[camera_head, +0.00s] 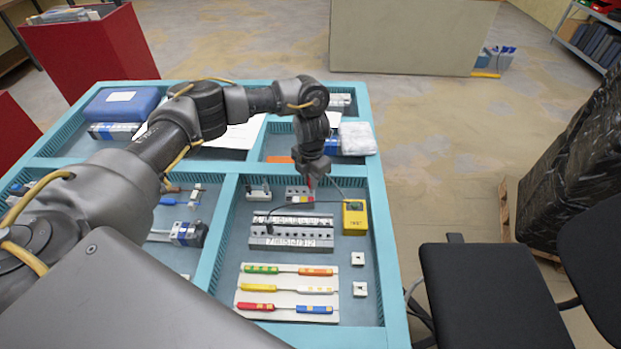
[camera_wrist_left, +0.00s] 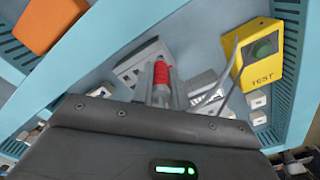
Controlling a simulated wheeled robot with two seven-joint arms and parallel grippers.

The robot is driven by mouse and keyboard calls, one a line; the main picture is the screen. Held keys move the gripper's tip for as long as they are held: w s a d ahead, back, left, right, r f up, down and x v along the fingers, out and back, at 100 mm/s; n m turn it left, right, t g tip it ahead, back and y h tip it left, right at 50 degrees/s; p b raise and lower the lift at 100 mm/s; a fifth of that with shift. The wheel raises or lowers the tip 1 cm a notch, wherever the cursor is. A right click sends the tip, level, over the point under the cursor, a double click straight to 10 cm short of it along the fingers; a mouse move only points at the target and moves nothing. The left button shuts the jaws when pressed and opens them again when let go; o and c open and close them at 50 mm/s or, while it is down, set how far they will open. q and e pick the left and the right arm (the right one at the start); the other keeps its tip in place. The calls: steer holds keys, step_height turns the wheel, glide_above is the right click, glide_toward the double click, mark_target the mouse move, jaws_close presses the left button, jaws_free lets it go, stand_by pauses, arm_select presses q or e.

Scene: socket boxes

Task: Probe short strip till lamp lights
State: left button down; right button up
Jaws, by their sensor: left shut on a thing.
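My left gripper (camera_head: 311,176) is shut on a red probe (camera_head: 309,184), which points down over the short grey strip (camera_head: 293,196) in the top part of the right compartment. In the left wrist view the red probe (camera_wrist_left: 162,73) sits between the fingers, with the grey strip (camera_wrist_left: 130,68) behind it. I cannot tell whether the tip touches the strip. The yellow tester (camera_head: 354,218) stands to the right, joined to a dark lead. In the left wrist view its lamp (camera_wrist_left: 262,47) is dark green and looks unlit, above the word TEST. My right gripper is not in view.
A longer grey strip (camera_head: 290,243) lies below the short one. A white board (camera_head: 288,298) with coloured handles lies nearer, beside small white sockets (camera_head: 358,259). Teal divider walls (camera_head: 224,220) edge the compartments. An orange block (camera_wrist_left: 53,22) lies beyond the divider.

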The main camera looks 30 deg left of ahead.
arm_select(q)
steer(key=shift+f+b, duration=0.45)
steer(key=shift+f, duration=0.15)
steer(key=c, duration=1.3)
jaws_free()
